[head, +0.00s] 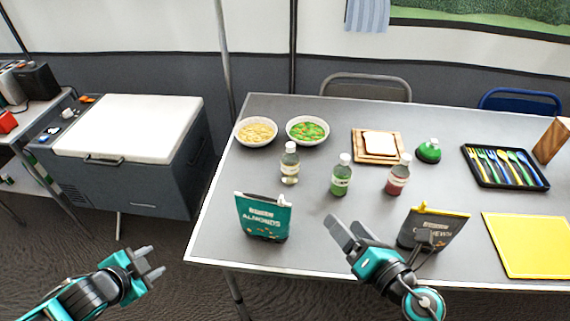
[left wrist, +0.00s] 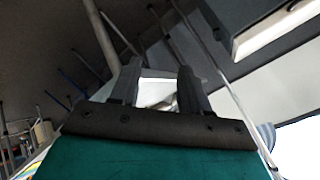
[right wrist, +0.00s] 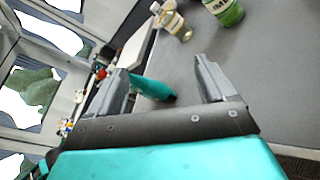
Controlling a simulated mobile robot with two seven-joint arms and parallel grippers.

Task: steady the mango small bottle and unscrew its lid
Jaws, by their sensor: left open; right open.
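Three small bottles with whitish lids stand upright on the grey table. The pale yellow one (head: 290,168) looks like the mango small bottle, though its label is too small to read; it also shows in the right wrist view (right wrist: 176,26). A green bottle (head: 341,180) and a red bottle (head: 397,180) stand to its right. My left gripper (head: 152,262) is open and empty, off the table's left front side. My right gripper (head: 348,230) is open and empty over the table's front part, between the two bags and nearer than the bottles.
A teal almonds bag (head: 264,218) and a dark cashew bag (head: 432,230) stand at the front. Two bowls (head: 256,144) (head: 308,142), a bread board (head: 365,156), a green-topped object (head: 429,151), a cutlery tray (head: 473,170) and a yellow board (head: 520,255) surround the bottles.

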